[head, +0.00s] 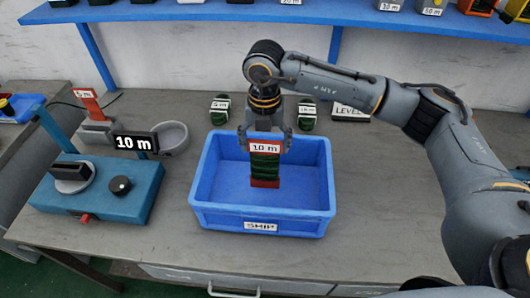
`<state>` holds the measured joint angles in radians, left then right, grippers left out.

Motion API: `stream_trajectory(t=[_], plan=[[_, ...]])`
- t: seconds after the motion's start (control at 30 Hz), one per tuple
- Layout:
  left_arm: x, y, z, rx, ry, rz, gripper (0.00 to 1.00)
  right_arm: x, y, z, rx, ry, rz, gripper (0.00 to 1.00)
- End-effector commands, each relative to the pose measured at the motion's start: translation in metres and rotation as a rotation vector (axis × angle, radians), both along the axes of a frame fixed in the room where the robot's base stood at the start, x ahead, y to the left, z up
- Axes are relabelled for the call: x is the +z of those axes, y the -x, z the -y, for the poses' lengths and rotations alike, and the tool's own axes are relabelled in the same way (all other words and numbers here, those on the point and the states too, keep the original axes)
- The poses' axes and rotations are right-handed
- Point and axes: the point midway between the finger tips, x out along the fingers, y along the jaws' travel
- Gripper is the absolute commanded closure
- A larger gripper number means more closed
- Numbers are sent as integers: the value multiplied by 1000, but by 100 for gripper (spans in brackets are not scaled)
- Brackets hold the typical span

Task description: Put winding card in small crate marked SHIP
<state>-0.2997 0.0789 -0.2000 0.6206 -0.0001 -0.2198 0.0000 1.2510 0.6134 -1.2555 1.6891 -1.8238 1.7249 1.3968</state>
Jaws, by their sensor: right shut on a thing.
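The winding card (265,168) is red, wound with dark green cord, and bears a "10 m" label. My right gripper (265,140) is shut on its upper part and holds it upright over the inside of the blue small crate (205,212) marked SHIP. The card's lower end shows against the crate's interior; I cannot tell whether it touches the floor. The crate looks otherwise empty. My left gripper is not in view.
A blue winding machine (130,193) with a "10 m" display (136,142) stands left of the crate. A grey bowl (172,137) and labelled green coils (220,109) lie behind. A blue shelf (200,13) spans the back. The table is clear right of the crate.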

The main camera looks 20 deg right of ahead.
Motion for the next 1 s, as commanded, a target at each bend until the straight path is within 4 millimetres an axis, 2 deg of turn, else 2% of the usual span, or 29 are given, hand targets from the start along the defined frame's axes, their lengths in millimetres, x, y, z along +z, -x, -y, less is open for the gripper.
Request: stream_trajectory(t=[0.23, 0.6, 0.63, 0.7, 0.73, 1.0], plan=[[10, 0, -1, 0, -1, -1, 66, -30, 0, 0, -1, 0, -2, 67], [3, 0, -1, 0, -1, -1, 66, -38, 0, 0, 1, 0, 0, 67], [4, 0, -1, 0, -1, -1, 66, -37, 0, 0, 1, 1, -1, 17], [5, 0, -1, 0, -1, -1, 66, -36, 1, 0, 1, 1, -1, 2], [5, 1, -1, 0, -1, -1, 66, -36, 1, 0, 1, 0, -2, 0], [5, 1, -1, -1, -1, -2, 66, -36, 1, 0, 1, 0, -2, 0]])
